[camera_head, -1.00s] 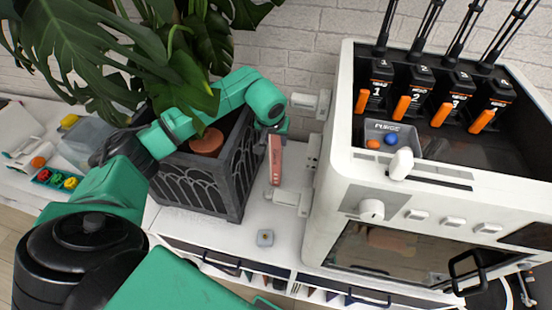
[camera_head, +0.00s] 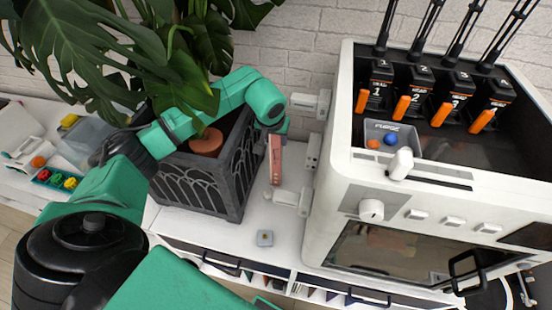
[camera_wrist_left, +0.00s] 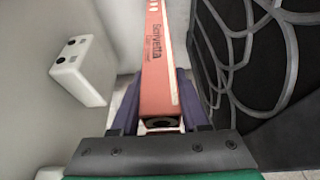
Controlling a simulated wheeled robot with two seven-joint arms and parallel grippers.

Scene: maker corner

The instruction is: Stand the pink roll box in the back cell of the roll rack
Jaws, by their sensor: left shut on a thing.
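The pink roll box (camera_head: 275,159) is a narrow, roughly upright box in the gap between the dark planter and the white printer. My left gripper (camera_head: 274,132) reaches in from above, partly hidden by its own wrist. In the left wrist view, the pink box (camera_wrist_left: 157,62), with dark lettering, sits between the two dark purple fingers of my left gripper (camera_wrist_left: 160,108), which is shut on it. Whether the box's far end touches anything is hidden. I cannot clearly make out a roll rack or its back cell. My right gripper is not in view.
The latticed planter (camera_head: 200,185) stands close to the left of the box. The printer (camera_head: 335,185) stands to its right, with white brackets (camera_head: 308,102) on its side. A clear bin (camera_head: 85,143) is far left.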

